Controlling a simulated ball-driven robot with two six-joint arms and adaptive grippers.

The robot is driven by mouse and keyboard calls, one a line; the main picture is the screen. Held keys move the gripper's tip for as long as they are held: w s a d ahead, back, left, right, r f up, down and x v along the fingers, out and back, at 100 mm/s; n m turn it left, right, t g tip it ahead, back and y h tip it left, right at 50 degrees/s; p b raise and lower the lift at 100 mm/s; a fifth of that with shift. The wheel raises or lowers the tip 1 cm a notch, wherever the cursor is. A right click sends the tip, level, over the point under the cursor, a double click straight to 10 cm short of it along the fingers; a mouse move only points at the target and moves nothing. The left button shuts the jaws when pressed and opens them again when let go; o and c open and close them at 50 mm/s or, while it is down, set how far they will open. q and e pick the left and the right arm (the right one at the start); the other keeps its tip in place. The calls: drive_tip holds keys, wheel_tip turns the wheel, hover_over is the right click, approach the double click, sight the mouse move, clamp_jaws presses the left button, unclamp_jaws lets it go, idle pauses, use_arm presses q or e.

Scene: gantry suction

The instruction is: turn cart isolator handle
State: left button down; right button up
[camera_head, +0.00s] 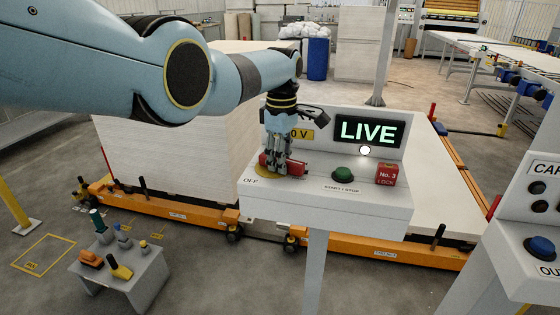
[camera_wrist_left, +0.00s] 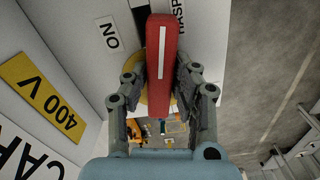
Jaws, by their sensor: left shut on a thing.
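The red isolator handle (camera_head: 296,169) sits on the top face of a white control console (camera_head: 327,206). In the wrist view the handle (camera_wrist_left: 162,50) is a red bar with a white stripe, over a yellow disc. My left gripper (camera_head: 279,168) comes down from above and is shut on the handle, one finger on each side. The wrist view shows the left gripper (camera_wrist_left: 161,100) around the bar. An "OFF" label is left of the handle; an "ON" label shows in the wrist view. The console display (camera_head: 369,132) reads "LIVE". My right gripper is not in view.
On the console are a green button (camera_head: 343,174) and a red "No. 3 LOCK" block (camera_head: 389,175). A second panel (camera_head: 528,235) stands at the right. A small grey table (camera_head: 145,285) with several coloured items is lower left. Orange carts (camera_head: 370,249) carry board stacks behind the console.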

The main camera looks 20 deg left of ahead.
use_arm(q)
drive_tip(key=shift+w+n, duration=0.2)
drive_tip(key=shift+n, duration=0.7)
drive_tip(key=shift+n+b, duration=0.3)
drive_tip(key=shift+b, duration=0.05)
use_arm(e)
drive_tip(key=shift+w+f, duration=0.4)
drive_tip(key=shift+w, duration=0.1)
use_arm(q)
drive_tip(key=shift+w+n, duration=0.1)
drive_tip(key=shift+n, duration=0.2)
drive_tip(key=c, duration=1.1)
unclamp_jaws()
drive_tip(key=shift+r, duration=0.1)
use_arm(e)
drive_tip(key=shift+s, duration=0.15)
use_arm(q)
wheel_tip(320, 180, up, 12)
drive_tip(key=shift+f, duration=0.1)
